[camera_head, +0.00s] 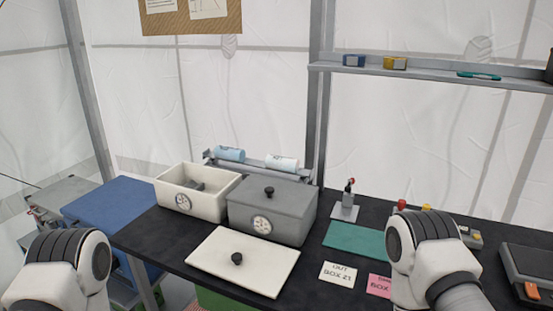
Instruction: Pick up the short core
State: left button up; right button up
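Two cylinders that look like cores lie on a grey rack (212,160) at the back of the black table. The left one is a light blue cylinder (230,154). The right one is a white cylinder (282,162) with a blue-tinted end. Their lower parts are partly hidden by the rack and the boxes in front, and I cannot tell for sure which is the short core. Only links of my two arms show at the lower left and lower right. Neither gripper is in view.
An open white box (186,199) with grey pieces inside and a lidded grey box (262,224) stand before the rack. A white lid (242,264) lies in front. A green mat (354,240), cards and a small stand (346,207) are to the right.

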aim_at(237, 154)
jog(key=i+j+z, duration=0.1)
jog(key=j, duration=0.25)
jog(key=i+j+z, duration=0.15)
jog(key=j, duration=0.15)
jog(key=i+j+z, duration=0.1)
jog(key=j, duration=0.25)
jog(key=i+j+z, duration=0.15)
jog(key=j, duration=0.2)
jog(key=k, duration=0.05)
